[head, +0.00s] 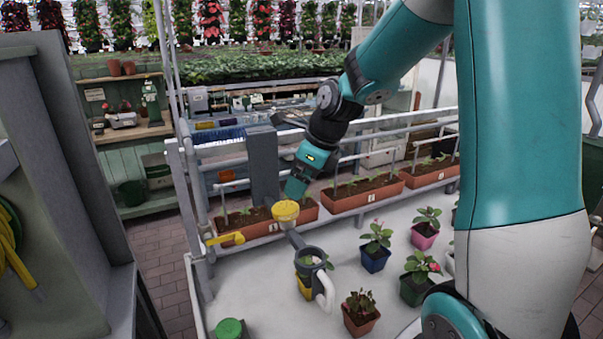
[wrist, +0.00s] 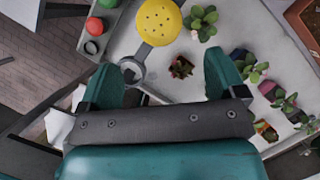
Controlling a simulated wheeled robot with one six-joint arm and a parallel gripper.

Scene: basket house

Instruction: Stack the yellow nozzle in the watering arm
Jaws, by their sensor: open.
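The yellow nozzle (head: 286,211) is a round head directly below my gripper in the head view. In the wrist view its perforated yellow face (wrist: 159,22) shows beyond the fingertips. A grey arm with an open ring (head: 310,257) lies beside and below the nozzle; I take it for the watering arm. The ring also shows in the wrist view (wrist: 131,69), near the left finger. Whether the nozzle touches the grey arm, I cannot tell. My gripper (head: 297,188) is open, with nothing between its fingers (wrist: 163,80).
A grey post (head: 262,165) and a yellow lever (head: 226,238) stand to the left. Small potted plants, such as a blue pot (head: 375,258) and a terracotta pot (head: 361,318), are on the white table (head: 250,285). Planter boxes (head: 365,195) line the back.

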